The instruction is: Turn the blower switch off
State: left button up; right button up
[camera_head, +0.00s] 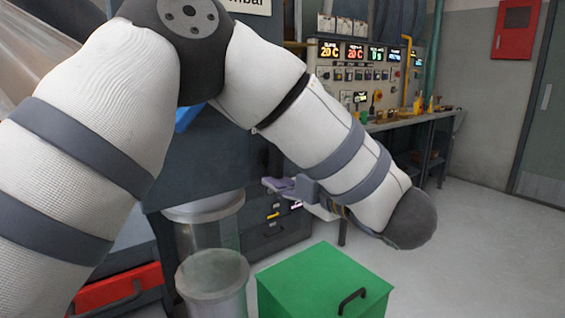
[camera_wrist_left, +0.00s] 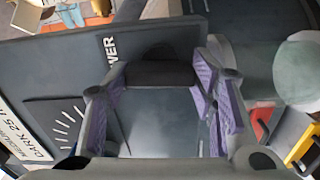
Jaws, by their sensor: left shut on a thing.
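The blower switch (camera_wrist_left: 160,74) shows in the left wrist view as a dark, rounded handle on a dark grey panel (camera_wrist_left: 60,85). Part of a label ending in "WER" and white tick marks show on the panel to its left. My left gripper (camera_wrist_left: 158,90) has its purple fingers on either side of the handle and is shut on it. In the head view my left gripper (camera_head: 278,185) is at the front of the dark machine, and the switch cannot be made out there. Which position the switch points to is unclear. My right gripper is not in view.
A green box (camera_head: 310,285) with a black handle stands on the floor below my left gripper. Clear cylinders (camera_head: 215,275) stand to its left, by a red box (camera_head: 120,290). A control panel (camera_head: 360,75) is behind. The floor at right is clear.

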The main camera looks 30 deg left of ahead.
pick_arm(q)
jog(key=shift+n, duration=0.6)
jog(key=o, duration=1.1)
jog(key=shift+o, duration=0.2)
jog(key=v, duration=1.2)
